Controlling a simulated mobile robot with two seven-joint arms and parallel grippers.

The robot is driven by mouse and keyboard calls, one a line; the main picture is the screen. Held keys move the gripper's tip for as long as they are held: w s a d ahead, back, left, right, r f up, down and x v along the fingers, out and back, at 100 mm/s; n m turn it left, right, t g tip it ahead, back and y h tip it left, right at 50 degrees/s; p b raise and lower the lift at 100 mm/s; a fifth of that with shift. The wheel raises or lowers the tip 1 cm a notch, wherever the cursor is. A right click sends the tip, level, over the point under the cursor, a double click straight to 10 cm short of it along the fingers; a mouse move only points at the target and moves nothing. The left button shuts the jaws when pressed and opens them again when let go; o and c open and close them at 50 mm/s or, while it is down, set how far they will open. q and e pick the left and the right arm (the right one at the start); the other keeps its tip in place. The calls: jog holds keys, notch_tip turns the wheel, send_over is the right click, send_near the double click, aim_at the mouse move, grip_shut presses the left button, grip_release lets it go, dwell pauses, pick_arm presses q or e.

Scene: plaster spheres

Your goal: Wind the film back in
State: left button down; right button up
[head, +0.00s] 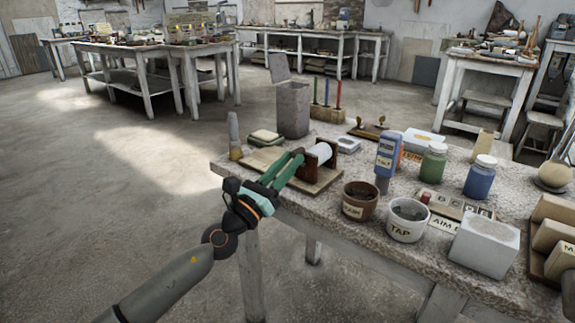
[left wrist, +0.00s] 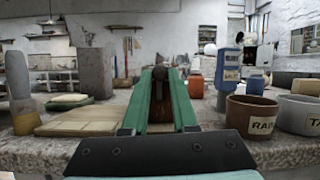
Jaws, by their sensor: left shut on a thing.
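A white roll (head: 318,152) sits between dark wooden uprights on a wooden base (head: 316,185) near the table's front left edge. A pale flat piece (head: 262,161) lies left of the roll; it also shows in the left wrist view (left wrist: 85,121). I cannot tell whether it is film from the roll. My left gripper (head: 294,160) reaches in at the roll's near left side. Its green fingers (left wrist: 160,72) are shut on a small dark piece, seemingly the winder's handle. The fingers hide part of the winder. My right gripper is not in view.
A brown pot (head: 360,201) and a white TAP pot (head: 406,219) stand right of the winder. A grey cone (head: 234,136) stands at the left corner.

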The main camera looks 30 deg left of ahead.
pick_arm(q)
jog(key=shift+d+f, duration=0.1)
jog(key=shift+d, duration=0.15)
jog(key=c, duration=0.9)
grip_release()
jog(key=shift+o, duration=1)
jog(key=shift+s+a, duration=0.1)
jog(key=b+v, duration=0.6)
jog(key=v, duration=0.6)
jog(key=shift+s, duration=0.15)
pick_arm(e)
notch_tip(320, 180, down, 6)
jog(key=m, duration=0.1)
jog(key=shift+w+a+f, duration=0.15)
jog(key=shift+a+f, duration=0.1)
pick_arm(q)
jog(key=shift+f, duration=0.1)
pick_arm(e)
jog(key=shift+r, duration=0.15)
